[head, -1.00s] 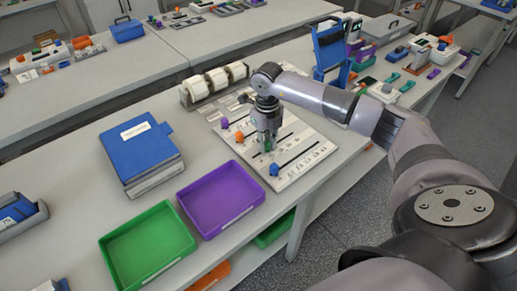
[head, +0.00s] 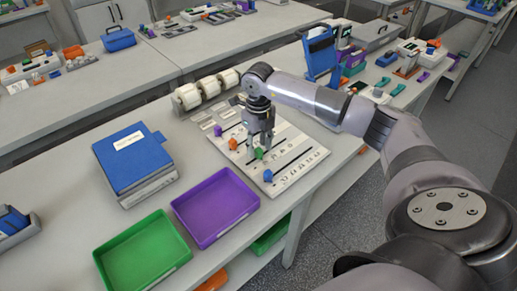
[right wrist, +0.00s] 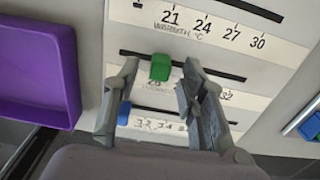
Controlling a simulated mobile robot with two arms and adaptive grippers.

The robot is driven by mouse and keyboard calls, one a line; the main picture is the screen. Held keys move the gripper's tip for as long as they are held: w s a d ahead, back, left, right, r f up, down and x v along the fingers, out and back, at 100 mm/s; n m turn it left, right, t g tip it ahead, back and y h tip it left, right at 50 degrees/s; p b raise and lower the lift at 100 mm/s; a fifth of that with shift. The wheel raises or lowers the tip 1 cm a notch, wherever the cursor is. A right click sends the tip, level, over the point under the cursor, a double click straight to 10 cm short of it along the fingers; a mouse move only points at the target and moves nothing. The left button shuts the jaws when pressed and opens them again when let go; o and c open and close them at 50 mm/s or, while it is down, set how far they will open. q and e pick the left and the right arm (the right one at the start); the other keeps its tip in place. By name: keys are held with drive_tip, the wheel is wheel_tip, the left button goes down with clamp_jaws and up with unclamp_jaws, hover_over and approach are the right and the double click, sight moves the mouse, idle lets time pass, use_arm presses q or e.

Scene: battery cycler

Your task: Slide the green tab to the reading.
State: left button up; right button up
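The green tab (head: 259,153) sits in a slot on the white scale board (head: 290,181). It shows large in the right wrist view (right wrist: 160,67), near the left end of its slot, beside a number partly hidden below it. My right gripper (right wrist: 161,72) is open, with one finger to each side of the green tab and gaps between. In the head view the right gripper (head: 261,143) points down over the board. The scale reading at the tab is partly covered. My left gripper is not in view.
A blue tab (head: 267,175), an orange tab (head: 233,144) and a purple tab sit in other slots. A purple tray (head: 215,206) and a green tray (head: 142,251) lie left of the board.

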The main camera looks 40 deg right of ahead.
sight(259, 149)
wheel_tip(259, 149, up, 10)
idle(0.3)
drive_tip(key=shift+f, duration=0.1)
idle(0.4)
